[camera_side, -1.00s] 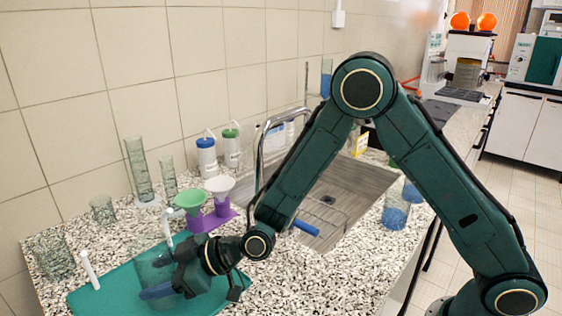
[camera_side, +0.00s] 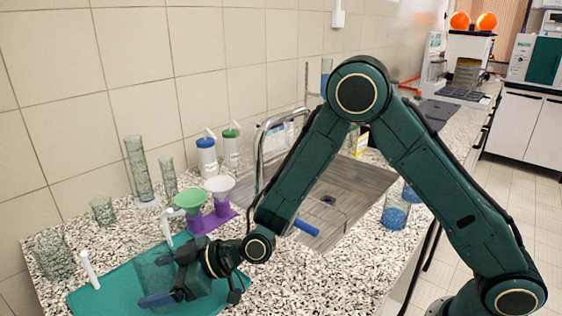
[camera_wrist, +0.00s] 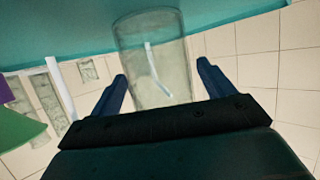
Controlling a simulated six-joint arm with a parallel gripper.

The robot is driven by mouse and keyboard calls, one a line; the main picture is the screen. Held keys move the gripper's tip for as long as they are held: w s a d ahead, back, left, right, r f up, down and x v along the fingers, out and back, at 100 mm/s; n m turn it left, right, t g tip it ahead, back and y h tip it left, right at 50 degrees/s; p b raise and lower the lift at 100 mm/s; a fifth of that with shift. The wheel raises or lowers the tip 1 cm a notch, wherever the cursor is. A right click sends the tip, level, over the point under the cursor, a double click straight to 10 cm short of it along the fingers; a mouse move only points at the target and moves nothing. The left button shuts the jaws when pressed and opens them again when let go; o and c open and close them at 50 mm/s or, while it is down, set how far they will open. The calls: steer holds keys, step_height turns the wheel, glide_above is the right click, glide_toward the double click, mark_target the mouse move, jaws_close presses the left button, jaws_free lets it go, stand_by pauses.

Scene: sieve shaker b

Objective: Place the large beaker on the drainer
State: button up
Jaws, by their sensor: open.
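The large beaker (camera_side: 152,276), clear glass, is at the teal drainer (camera_side: 90,300) at the lower left of the side view. It appears to stand on the drainer, though the contact is partly hidden. My gripper (camera_side: 168,276) is open, with one blue finger on each side of the beaker. In the wrist view the beaker (camera_wrist: 152,65) fills the space between the spread fingers (camera_wrist: 160,85), with visible gaps beside it. The teal drainer (camera_wrist: 50,35) lies behind its end at the top of that view.
White pegs (camera_side: 90,270) stand at the drainer. Another glass vessel (camera_side: 55,256) stands to its left. A small beaker (camera_side: 102,210), cylinders (camera_side: 140,170), funnels on a purple holder (camera_side: 210,222) and wash bottles (camera_side: 207,158) stand behind. The sink (camera_side: 335,195) is right.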

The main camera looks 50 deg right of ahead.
steer(key=shift+r, duration=0.1)
steer(key=shift+s+d+r, duration=0.2)
steer(key=shift+s+d, duration=0.1)
steer(key=shift+d, duration=0.05)
steer(key=v, duration=1.1)
